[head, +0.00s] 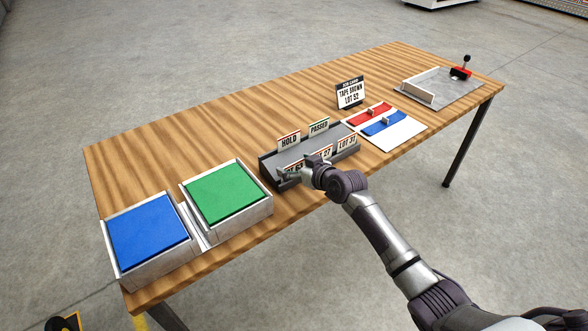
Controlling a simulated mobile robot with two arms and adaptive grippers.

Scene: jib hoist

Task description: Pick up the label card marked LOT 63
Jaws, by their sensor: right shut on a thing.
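A dark rack (266,167) stands near the table's front edge and holds several upright label cards. My right gripper (291,176) is at its front left and is shut on the left front card (294,168). My fingers cover part of that card, and its print is too small and hidden to read surely as LOT 63. Beside it to the right are a partly covered card (325,155) and a card reading about LOT 35 (347,143). Cards marked HOLD (289,141) and PASSED (319,127) stand at the back. My left gripper is out of view.
A blue-topped tray (148,234) and a green-topped tray (223,192) are left of the rack. A job card sign (350,94) reading TAPE BROWN LOT 52, red (367,115) and blue (384,124) plates, and a grey plate (440,88) are right. The back table is clear.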

